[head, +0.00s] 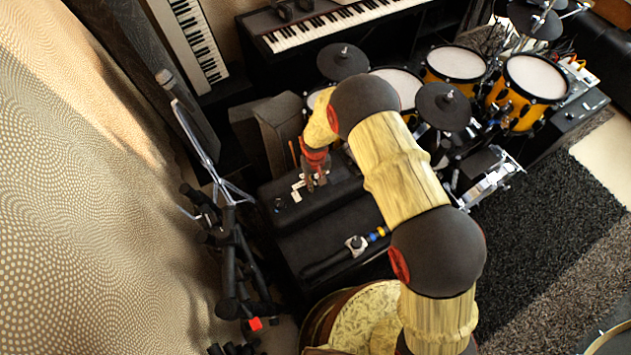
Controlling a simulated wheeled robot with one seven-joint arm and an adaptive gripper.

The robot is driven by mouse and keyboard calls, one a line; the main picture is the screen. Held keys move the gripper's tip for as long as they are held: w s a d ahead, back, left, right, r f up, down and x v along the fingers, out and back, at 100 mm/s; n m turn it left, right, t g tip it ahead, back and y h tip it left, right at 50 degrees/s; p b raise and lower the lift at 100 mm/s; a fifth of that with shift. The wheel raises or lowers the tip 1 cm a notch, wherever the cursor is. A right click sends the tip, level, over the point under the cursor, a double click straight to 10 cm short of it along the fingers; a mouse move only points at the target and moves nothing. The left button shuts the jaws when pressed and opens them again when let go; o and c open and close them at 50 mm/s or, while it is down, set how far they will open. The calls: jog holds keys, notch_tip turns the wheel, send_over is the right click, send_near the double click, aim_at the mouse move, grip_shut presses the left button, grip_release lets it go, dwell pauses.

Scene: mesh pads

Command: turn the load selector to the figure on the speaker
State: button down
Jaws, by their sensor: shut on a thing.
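My gripper (315,182), dark with a red band above it, points down at the top of a long black box (340,192) left of the middle of the head view. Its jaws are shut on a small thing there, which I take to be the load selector. The selector itself is hidden by the fingers and too small to make out, so its pointer and figures cannot be read. A dark grey speaker-like cabinet (278,130) stands just behind the box. I cannot tell which figure is marked on the speaker.
Small white pieces (297,191) lie on the box left of my gripper. A black bar with a silver fitting (355,243) lies in front. Yellow drums (525,85) and cymbals stand at right, keyboards (330,22) behind. Dark carpet (540,220) is open at right.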

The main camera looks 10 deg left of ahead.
aim_at(316, 184)
jog(key=c, duration=1.5)
grip_release()
jog(key=shift+c, duration=0.2)
jog(key=shift+r, duration=0.1)
notch_tip(316, 184, up, 12)
